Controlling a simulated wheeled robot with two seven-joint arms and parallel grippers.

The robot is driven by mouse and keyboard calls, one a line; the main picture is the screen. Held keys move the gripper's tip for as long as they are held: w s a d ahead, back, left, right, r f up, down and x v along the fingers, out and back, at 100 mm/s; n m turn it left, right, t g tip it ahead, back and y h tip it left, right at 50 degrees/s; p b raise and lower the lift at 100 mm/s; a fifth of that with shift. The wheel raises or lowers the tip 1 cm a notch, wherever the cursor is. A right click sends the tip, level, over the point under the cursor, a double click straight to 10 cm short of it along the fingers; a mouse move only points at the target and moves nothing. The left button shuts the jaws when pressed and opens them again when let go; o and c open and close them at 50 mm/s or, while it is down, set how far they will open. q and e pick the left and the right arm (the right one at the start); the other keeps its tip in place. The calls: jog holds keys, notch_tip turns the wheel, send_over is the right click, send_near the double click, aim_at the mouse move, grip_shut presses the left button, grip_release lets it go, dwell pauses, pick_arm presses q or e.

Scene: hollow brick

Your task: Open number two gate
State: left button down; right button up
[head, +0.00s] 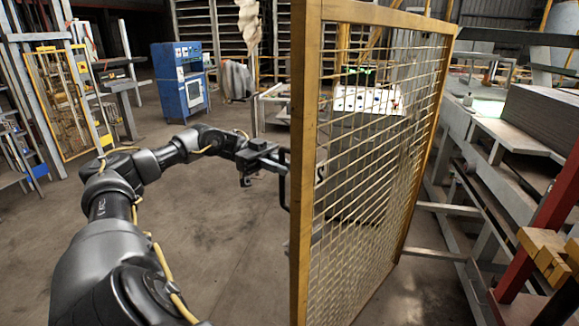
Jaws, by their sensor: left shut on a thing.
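A yellow-framed gate with wire mesh (303,130) stands upright close in front of me, right of the middle of the head view. Its near yellow post faces me and the mesh panel runs back to the right. A dark bar handle (284,190) sticks out on the left side of the near post. My left arm reaches in from the left and my left gripper (278,160) is shut on the handle at the gate's edge. The fingertips are small and partly hidden against the handle. A part of a number sign shows behind the mesh near the post. My right gripper is not in view.
A blue cabinet (181,80) stands at the back left. Another yellow mesh gate (62,100) is at the far left. A grey machine bench (470,125) and red post (545,220) line the right side. The concrete floor (225,235) left of the gate is clear.

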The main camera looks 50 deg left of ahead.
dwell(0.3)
pick_arm(q)
jog(key=c, duration=1.5)
grip_release()
jog(key=s+a, duration=0.1)
jog(key=a, duration=0.9)
jog(key=shift+s+a, duration=0.3)
jog(key=shift+a, duration=0.05)
